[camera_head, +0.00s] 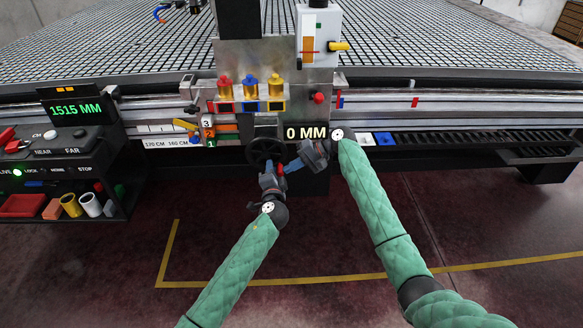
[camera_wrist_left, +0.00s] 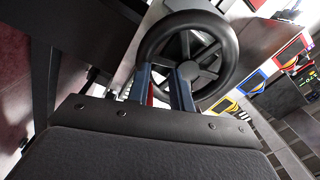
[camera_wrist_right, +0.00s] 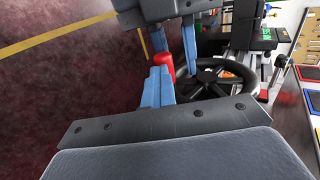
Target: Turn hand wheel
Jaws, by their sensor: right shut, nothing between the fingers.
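The black spoked hand wheel (camera_head: 266,150) is on the front of the machine, below the gauges, and a small red handle (camera_wrist_right: 163,62) sticks out by its rim. My left gripper (camera_wrist_left: 158,72) is at the wheel, its blue fingers apart, with the red handle showing in the gap nearer one finger. The wheel fills the top of the left wrist view (camera_wrist_left: 228,50). My right gripper (camera_wrist_right: 158,75) is shut and empty, its blue fingertips close beside the red handle. I cannot tell if they touch it.
A "0 MM" display (camera_head: 306,133) is just right of the wheel. A control console (camera_head: 75,150) with a "1515 MM" screen (camera_head: 75,110) stands at the left. The grid table (camera_head: 430,50) spreads behind. The two grippers are very close together. The floor in front is clear.

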